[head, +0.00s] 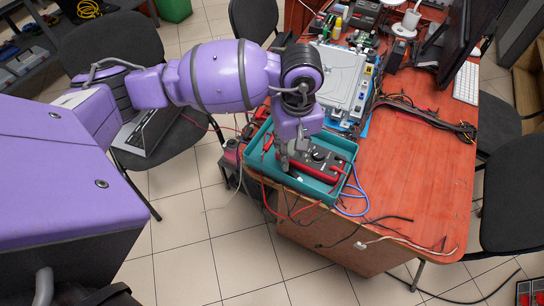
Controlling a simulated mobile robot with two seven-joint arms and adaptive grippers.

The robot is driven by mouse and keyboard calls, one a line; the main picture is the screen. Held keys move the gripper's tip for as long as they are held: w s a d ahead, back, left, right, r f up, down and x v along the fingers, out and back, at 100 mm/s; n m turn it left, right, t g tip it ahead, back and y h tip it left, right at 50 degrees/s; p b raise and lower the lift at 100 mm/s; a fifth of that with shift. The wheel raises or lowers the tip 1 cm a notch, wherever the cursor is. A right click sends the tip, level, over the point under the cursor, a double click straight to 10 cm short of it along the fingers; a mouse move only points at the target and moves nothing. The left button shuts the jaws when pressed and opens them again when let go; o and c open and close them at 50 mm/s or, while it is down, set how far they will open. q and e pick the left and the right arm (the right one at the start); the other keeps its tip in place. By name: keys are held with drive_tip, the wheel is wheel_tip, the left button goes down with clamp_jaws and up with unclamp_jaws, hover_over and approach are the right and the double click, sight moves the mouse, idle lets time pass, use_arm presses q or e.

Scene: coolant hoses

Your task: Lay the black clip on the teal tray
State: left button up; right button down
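The teal tray (338,146) sits at the near left corner of the red-brown table. My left gripper (284,164) points down over the left part of the tray, its fingers low beside a red and black multimeter (318,157). The fingers are small and dark here, so I cannot tell whether they are open or shut or hold anything. I cannot make out the black clip; it may be hidden by the gripper or lost among the dark cables. My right gripper is out of view.
Red and blue leads hang over the tray's rim. A white device (343,76) on a blue mat stands behind the tray. A dark cable bundle (425,117) crosses the table. The table surface right of the tray (405,175) is mostly clear. Chairs stand around.

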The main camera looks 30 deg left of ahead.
use_arm(q)
wheel_tip(320, 180, up, 10)
drive_tip(key=shift+f, duration=0.25)
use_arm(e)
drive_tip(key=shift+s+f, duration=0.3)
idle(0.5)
